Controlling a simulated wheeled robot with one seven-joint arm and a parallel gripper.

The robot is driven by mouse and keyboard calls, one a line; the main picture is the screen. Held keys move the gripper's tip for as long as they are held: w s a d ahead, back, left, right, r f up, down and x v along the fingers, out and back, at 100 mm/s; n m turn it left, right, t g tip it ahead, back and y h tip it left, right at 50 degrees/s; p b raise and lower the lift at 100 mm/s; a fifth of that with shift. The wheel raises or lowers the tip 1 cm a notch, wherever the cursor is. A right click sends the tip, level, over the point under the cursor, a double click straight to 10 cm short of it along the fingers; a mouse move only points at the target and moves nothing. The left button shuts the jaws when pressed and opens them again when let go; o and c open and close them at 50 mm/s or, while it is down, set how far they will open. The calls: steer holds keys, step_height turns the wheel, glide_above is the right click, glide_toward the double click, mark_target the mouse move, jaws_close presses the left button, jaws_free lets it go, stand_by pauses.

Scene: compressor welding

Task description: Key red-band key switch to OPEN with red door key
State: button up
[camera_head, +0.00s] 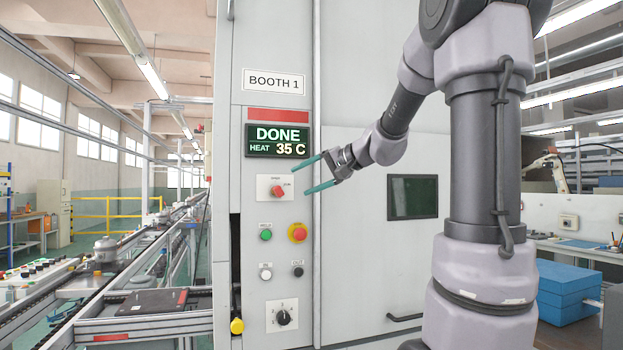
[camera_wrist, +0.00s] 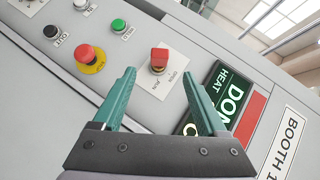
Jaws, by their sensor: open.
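The key switch, a white plate with a red key (camera_head: 278,189) in it, is on the booth's control panel below the display. In the wrist view the red key (camera_wrist: 159,60) stands out from its plate (camera_wrist: 155,77), which carries the words OPEN and RUN. A red band (camera_head: 278,114) runs above the display. My gripper (camera_head: 313,176) is open, its two teal fingers reaching toward the switch. In the wrist view my gripper (camera_wrist: 158,80) has the red key beyond and between its fingertips, apart from them. Nothing is held.
The display (camera_head: 277,140) reads DONE, HEAT 35 C. Below the switch are a green button (camera_head: 265,235), a red emergency button on yellow (camera_head: 297,233), white and black buttons, and a rotary knob (camera_head: 284,317). A conveyor (camera_head: 150,270) runs at left.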

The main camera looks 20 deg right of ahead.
mark_target(282, 191)
steer(key=x, duration=0.9)
steer(key=shift+a, duration=0.1)
jaws_close()
stand_by(1.1)
stand_by(0.3)
